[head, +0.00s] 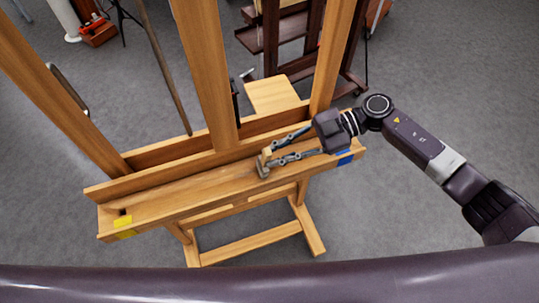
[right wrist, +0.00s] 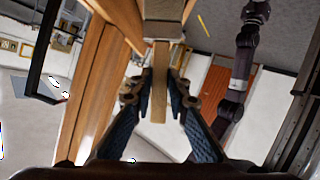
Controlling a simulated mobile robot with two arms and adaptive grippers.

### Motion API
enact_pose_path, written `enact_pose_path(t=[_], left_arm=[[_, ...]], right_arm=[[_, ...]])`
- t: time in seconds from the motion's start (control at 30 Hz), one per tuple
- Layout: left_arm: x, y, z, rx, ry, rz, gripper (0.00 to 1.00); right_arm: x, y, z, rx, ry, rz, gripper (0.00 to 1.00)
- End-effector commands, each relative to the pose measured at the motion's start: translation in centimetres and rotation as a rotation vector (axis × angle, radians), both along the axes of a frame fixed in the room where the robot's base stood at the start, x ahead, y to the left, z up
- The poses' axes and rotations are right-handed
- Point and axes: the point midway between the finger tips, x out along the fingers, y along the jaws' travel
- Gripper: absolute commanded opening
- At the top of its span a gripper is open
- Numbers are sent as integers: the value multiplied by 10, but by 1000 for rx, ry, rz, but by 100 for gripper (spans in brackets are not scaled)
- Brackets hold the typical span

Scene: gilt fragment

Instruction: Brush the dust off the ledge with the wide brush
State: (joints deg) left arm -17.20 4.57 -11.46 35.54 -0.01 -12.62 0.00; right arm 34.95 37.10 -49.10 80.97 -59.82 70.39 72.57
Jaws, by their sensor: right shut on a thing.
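The ledge (head: 185,197) is the long wooden tray across the front of a light wood easel. My right gripper (head: 267,157) comes in from the right over the ledge and is shut on the wide brush (head: 263,168). Only a small part of the brush shows at the fingertips in the head view, low over or on the ledge; I cannot tell if it touches. In the right wrist view, the brush's pale handle (right wrist: 160,95) runs between both fingers, with its broad grey-brown head at the top. I cannot make out dust clearly. My left gripper is not in view.
Yellow tape (head: 125,235) marks the ledge's left end and blue tape (head: 345,158) its right end. The easel's uprights (head: 205,75) rise behind the ledge. A dark wooden easel (head: 275,40) stands behind. Grey floor is open on the right.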

Motion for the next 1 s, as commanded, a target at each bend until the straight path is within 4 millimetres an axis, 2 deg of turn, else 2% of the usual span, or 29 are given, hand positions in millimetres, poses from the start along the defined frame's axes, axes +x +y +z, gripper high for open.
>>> enact_pose_path(t=[0.37, 1.0], left_arm=[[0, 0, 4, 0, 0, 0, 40], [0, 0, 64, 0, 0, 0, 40]], right_arm=[[0, -1, 5, 1, -1, 1, 0], [0, -1, 69, 1, -1, 1, 0]])
